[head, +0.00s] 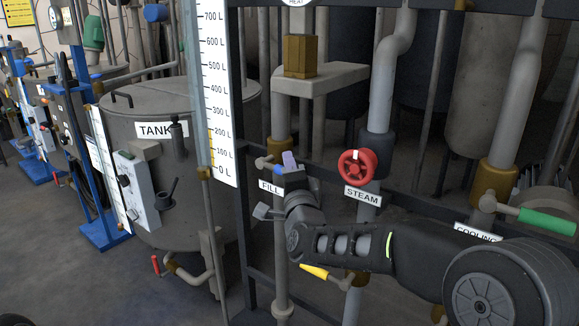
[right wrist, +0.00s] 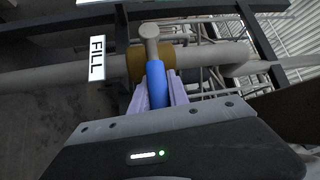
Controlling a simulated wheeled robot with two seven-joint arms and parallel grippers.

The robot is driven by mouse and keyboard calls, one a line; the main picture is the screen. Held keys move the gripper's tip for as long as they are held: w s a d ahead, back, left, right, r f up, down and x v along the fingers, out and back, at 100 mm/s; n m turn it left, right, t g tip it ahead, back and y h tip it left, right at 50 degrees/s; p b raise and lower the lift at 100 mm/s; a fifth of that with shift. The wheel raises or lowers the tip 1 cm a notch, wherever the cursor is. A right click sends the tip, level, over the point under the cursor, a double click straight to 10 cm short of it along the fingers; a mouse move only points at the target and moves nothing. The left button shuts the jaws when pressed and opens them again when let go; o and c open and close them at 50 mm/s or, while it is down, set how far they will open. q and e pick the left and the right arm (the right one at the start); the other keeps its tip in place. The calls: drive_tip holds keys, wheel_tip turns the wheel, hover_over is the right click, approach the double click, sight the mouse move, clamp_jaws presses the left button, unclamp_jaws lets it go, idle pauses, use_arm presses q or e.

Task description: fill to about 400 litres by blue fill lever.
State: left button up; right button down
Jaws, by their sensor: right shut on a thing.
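The blue fill lever (head: 278,168) sits beside the FILL label (head: 270,186) on a vertical pipe, its grey stem pointing left. My right gripper (head: 289,164) is at the lever, its lilac fingers on either side of the blue handle. In the right wrist view the blue handle (right wrist: 156,84) lies between the fingers of the right gripper (right wrist: 158,92), shut on it. The level scale (head: 215,90) reads 0 to 700 L. A yellowish column beside it seems to reach roughly 200 L. My left gripper is out of view.
A red STEAM handwheel (head: 356,168) is just right of the fill lever. A green-handled COOLING lever (head: 547,221) is further right. A yellow-handled lever (head: 314,271) is below my right forearm. The grey tank (head: 150,100) stands left of the scale.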

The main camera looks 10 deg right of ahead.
sight(281, 145)
idle(0.9)
drive_tip(key=r+n+g+p, duration=0.1)
drive_tip(key=p, duration=0.3)
drive_tip(key=r+n+g+p, duration=0.1)
drive_tip(key=p, duration=0.4)
drive_tip(key=r+n+g+p, duration=0.1)
drive_tip(key=r+p, duration=0.1)
drive_tip(key=p, duration=0.2)
drive_tip(key=shift+w+a, duration=0.25)
drive_tip(key=shift+a, duration=0.05)
drive_tip(key=n+g+p, duration=0.1)
drive_tip(key=p, duration=0.5)
drive_tip(key=w+r+n+g+p, duration=0.1)
drive_tip(key=g+p, duration=0.1)
drive_tip(key=p, duration=0.5)
drive_tip(key=shift+a+r+p, duration=0.1)
drive_tip(key=shift+a+p, duration=0.2)
drive_tip(key=shift+a, duration=0.1)
drive_tip(key=shift+w+n+p, duration=0.1)
drive_tip(key=shift+n+p, duration=0.2)
drive_tip(key=shift+p, duration=0.25)
drive_tip(key=shift+f+g, duration=0.2)
drive_tip(key=shift+g, duration=0.1)
